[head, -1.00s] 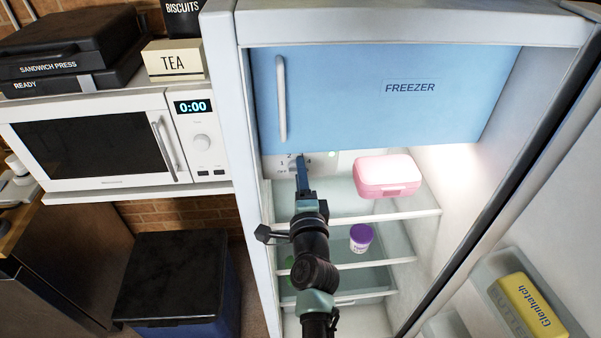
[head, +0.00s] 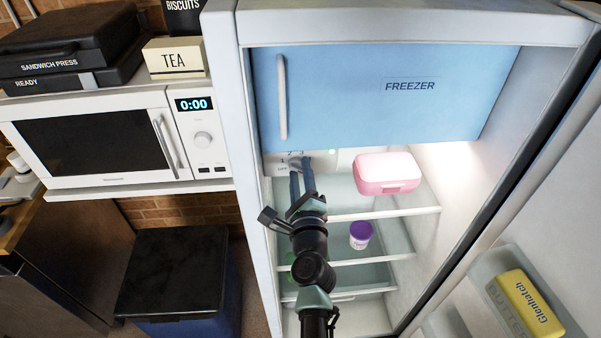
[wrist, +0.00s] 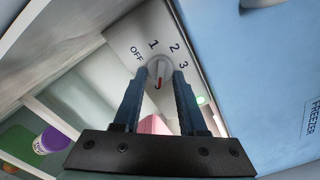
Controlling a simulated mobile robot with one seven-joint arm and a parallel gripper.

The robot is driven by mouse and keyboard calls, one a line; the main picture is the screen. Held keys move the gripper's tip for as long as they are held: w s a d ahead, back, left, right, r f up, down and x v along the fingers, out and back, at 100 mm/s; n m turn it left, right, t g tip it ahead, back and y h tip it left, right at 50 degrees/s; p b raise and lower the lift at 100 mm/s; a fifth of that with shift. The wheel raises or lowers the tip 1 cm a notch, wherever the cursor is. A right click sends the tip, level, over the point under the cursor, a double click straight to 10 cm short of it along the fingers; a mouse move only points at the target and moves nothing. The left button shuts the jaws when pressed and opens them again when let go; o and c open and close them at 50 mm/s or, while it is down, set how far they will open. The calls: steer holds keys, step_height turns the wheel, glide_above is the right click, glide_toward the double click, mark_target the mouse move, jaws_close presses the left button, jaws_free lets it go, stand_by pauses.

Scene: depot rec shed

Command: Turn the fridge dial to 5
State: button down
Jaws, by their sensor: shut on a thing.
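The fridge dial (wrist: 157,67) is a small round white knob with a red mark, on the white control panel (wrist: 127,37) below the freezer door. OFF, 1, 2 and 3 show around it; the higher numbers are hidden. The red mark shows on the knob's lower part in the wrist view, but I cannot tell which number it indicates. My gripper (wrist: 161,74) is shut on the dial, one blue finger on each side. In the head view my gripper (head: 299,166) reaches up to the panel and hides the dial.
The blue freezer door (head: 400,100) with its upright handle (head: 281,97) is just above my gripper. A pink box (head: 388,174) sits on the shelf to the right. A purple-lidded tub (head: 360,235) stands lower. The fridge's left wall (head: 232,130) is close beside my arm.

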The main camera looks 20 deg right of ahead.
stand_by(0.4)
steer(key=shift+c, duration=2.4)
jaws_free()
steer(key=p+v, duration=0.3)
steer(key=v, duration=1)
